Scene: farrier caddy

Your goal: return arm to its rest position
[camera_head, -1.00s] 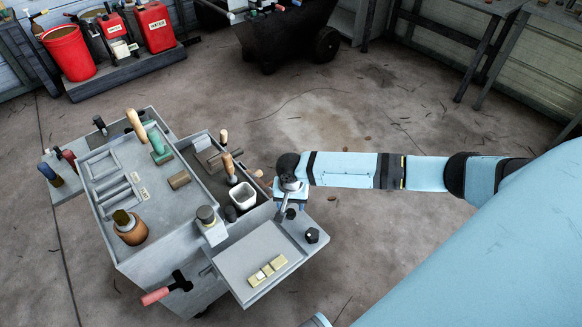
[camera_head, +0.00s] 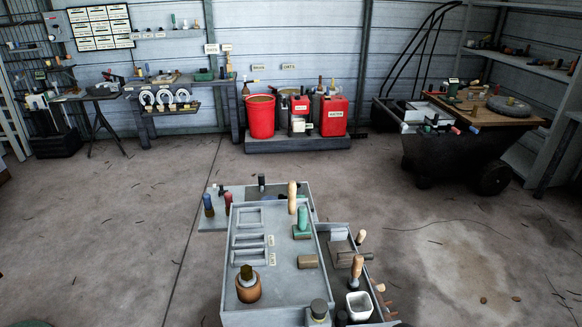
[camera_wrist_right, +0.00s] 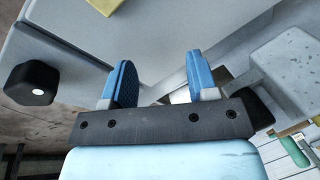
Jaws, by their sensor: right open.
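My right gripper (camera_wrist_right: 160,84) shows in the right wrist view. Its two blue fingers stand apart, with nothing held between them. Beyond the fingers is the grey side tray (camera_wrist_right: 160,35) of the caddy. A flat metallic piece (camera_wrist_right: 176,80) shows behind the right finger; I cannot tell what it belongs to. In the head view the grey farrier caddy (camera_head: 285,288) is at the bottom centre. Neither of my arms nor grippers shows in the head view.
A black knob (camera_wrist_right: 32,83) and a yellow block (camera_wrist_right: 103,4) are near the gripper. A grey block (camera_wrist_right: 292,70) stands to its right. Farther off are a red bucket (camera_head: 261,117) and a dark cart (camera_head: 440,155). Open floor (camera_head: 110,220) lies left of the caddy.

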